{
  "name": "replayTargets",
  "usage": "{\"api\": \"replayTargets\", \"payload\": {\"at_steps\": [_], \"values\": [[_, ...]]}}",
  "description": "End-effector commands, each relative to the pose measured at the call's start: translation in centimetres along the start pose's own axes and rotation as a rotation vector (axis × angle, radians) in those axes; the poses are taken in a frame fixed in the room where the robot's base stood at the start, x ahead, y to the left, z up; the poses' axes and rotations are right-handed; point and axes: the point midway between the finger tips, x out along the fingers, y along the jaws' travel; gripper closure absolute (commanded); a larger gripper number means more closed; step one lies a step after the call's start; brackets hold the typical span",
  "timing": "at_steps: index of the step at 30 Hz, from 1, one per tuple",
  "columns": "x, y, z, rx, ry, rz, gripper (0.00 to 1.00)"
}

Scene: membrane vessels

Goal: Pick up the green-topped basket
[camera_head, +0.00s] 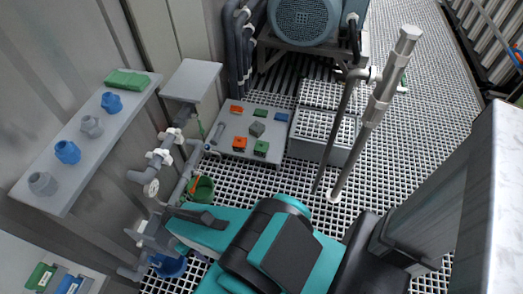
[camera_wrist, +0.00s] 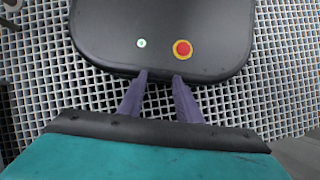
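A small basket with a green top (camera_head: 201,188) stands low beside the grey pipes, left of centre in the head view. My teal arm crosses just below and to its right, and its lower part is hard to make out. The basket does not show in the wrist view. There my gripper (camera_wrist: 160,75) has its two purple-grey fingers apart with nothing between them. They point toward a black rounded housing with a red button. I cannot make out the fingertips clearly in the head view.
Grey pipes with a valve (camera_head: 152,188) stand left of the basket. A blue item (camera_head: 170,266) is low by the pipes. A shelf (camera_head: 62,200) holds several fittings on the left. A low platform (camera_head: 225,150) bears coloured blocks. A slanted metal pole (camera_head: 375,115) stands right. The floor is grating.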

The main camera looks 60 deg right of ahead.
Motion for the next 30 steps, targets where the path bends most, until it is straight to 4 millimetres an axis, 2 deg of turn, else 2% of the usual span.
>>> {"api": "replayTargets", "payload": {"at_steps": [5,7,10,15,18,23,30], "values": [[0.0,0.0,0.0,0.0,0.0,0.0,0.69],[0.0,0.0,0.0,0.0,0.0,0.0,0.6],[0.1,0.2,-0.3,0.007,0.007,0.002,0.58],[0.8,1.9,-2.2,0.051,0.055,0.02,0.58],[1.3,5.4,-4.2,0.107,0.112,0.038,0.58],[2.3,10.2,-8.3,0.217,0.235,0.083,0.58],[2.9,18.7,-13.8,0.383,0.445,0.156,0.58]]}}
